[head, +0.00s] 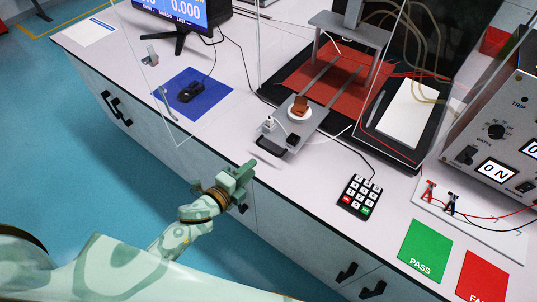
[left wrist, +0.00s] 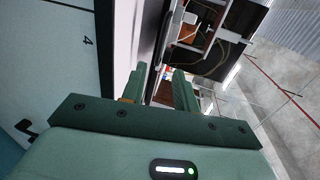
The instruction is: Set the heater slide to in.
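The heater slide (head: 292,122) is a grey plate on two rails, with a black handle (head: 272,146) at its front end. In the head view it sits out on the near side of the press frame (head: 345,38), close to the bench's front edge. A round white piece with a brown block (head: 300,106) rests on it. My left gripper (head: 245,172) is at the bench's front edge, below and left of the handle and apart from it. In the left wrist view its two fingers (left wrist: 160,88) stand apart with nothing between them. My right gripper is not in view.
A clear panel (head: 150,80) stands left of the slide, by a blue mat (head: 205,103) with a black mouse. A keypad (head: 359,196), a green PASS pad (head: 425,248) and a red pad (head: 482,278) lie to the right. Bench between gripper and keypad is clear.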

